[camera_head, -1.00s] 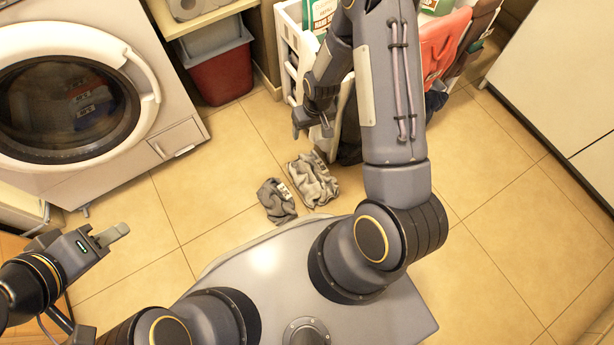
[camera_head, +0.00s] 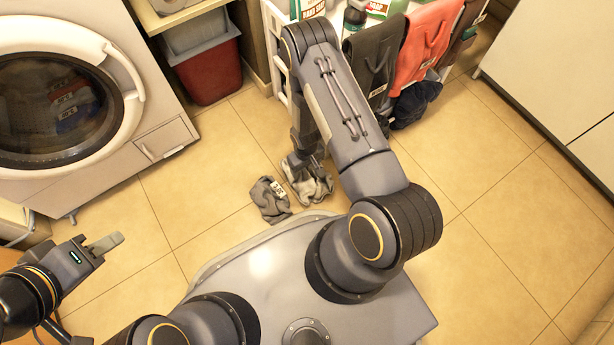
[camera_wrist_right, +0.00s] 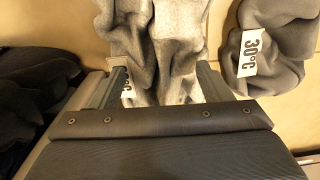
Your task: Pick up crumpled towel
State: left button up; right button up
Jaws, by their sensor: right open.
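Two crumpled grey towels lie on the tiled floor in front of my base. The lighter towel (camera_head: 312,187) is right under my right gripper (camera_head: 303,163). In the right wrist view this lighter towel (camera_wrist_right: 163,50) extends between the two open fingers of the right gripper (camera_wrist_right: 162,88). I cannot tell whether the fingers touch it. The darker towel (camera_head: 270,200) lies just left of it and also shows at the right of the wrist view (camera_wrist_right: 275,50), with a 30°C tag. My left gripper (camera_head: 104,243) is away at the left, with nothing seen in it; its finger gap is unclear.
A washing machine (camera_head: 70,100) stands at the left, its door shut. A red bin (camera_head: 209,75) is behind. A white rack at the back has a dark grey cloth (camera_head: 374,62), a red cloth (camera_head: 428,48) and bottles. Floor at right is clear.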

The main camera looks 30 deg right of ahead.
jog(key=shift+f, duration=0.75)
jog(key=shift+r, duration=0.1)
jog(key=shift+c, duration=0.3)
jog(key=c, duration=1.5)
